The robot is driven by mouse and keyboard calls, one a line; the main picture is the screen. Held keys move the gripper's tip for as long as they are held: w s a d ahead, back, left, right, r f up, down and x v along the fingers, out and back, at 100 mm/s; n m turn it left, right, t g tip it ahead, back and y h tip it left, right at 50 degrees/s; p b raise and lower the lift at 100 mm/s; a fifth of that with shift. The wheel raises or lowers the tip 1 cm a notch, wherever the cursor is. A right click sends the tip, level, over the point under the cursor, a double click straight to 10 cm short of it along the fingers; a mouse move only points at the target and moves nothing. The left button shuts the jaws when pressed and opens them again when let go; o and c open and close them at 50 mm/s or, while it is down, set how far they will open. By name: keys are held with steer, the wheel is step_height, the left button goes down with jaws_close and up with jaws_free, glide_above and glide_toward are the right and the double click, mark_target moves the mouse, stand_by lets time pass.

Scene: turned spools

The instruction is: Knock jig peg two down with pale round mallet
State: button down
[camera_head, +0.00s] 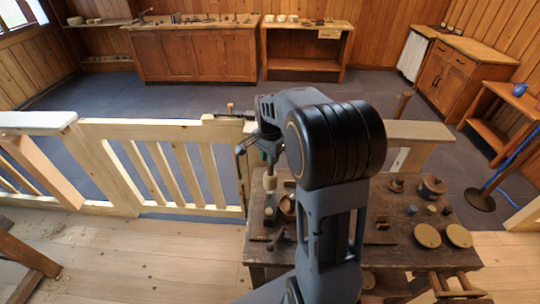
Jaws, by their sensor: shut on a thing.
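My gripper (267,158) is above the left part of the dark work table (345,215), partly hidden behind my own arm. It is shut on what looks like the pale round mallet (270,182), whose pale head hangs below the fingers, above the table's left side. Small dark and pale pieces stand just below the mallet. I cannot tell the jig or which peg is number two among them, nor whether the mallet touches anything. My arm hides the middle of the table.
Round tan discs (428,236), a dark lidded pot (432,188) and several small pieces lie on the table's right half. A pale wooden gate and railing (160,130) stand behind and left.

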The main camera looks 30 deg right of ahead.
stand_by(0.5)
steer(key=shift+a+f+b, duration=0.1)
steer(key=shift+f+b, duration=1.25)
steer(key=shift+f, duration=0.5)
steer(key=shift+r, duration=0.1)
step_height(320, 180, up, 3)
steer(key=p, duration=0.3)
steer(key=shift+r, duration=0.15)
steer(key=shift+f, duration=0.2)
